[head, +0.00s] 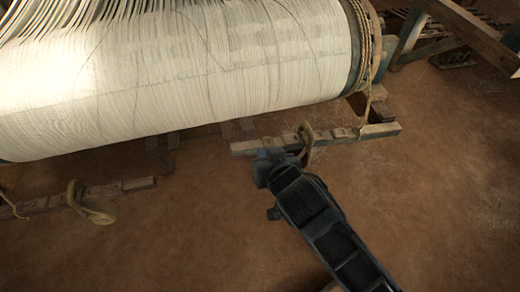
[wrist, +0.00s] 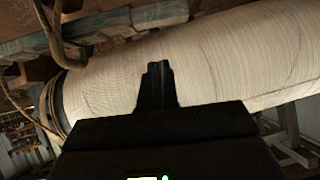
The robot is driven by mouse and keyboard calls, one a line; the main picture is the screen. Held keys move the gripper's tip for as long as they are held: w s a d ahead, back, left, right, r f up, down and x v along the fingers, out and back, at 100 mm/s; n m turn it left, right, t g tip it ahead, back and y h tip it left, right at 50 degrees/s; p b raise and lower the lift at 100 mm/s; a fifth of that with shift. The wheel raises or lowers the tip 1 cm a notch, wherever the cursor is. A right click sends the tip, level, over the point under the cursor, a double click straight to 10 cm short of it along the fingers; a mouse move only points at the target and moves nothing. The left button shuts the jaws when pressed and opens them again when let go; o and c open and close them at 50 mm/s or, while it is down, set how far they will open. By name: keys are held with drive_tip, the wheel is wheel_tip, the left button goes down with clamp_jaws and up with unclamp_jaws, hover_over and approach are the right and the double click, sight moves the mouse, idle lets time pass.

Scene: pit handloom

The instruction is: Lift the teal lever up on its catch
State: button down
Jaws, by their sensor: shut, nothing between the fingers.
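No part stands out clearly as the teal lever or its catch; I cannot tell which piece they are. A worn wooden bar (head: 345,138) with a rope looped over it lies just beyond my arm's end in the head view. A bar with faded blue-green paint (wrist: 100,38), also with a loop, crosses the top left of the wrist view. My gripper (wrist: 158,68) is shut and empty, its fingers pointing toward the pale warp roller (wrist: 220,62). In the head view the wrist hides the fingertips and part of the bar.
The big warp roller (head: 220,60) fills the upper left, with rope (head: 365,45) wound at its right end. A second bar with a rope loop (head: 92,203) is at lower left. Timber frame pieces (head: 470,30) stand at upper right. The brown floor (head: 440,200) at right is clear.

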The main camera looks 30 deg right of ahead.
drive_tip(key=shift+s+r, duration=0.2)
drive_tip(key=shift+s, duration=0.1)
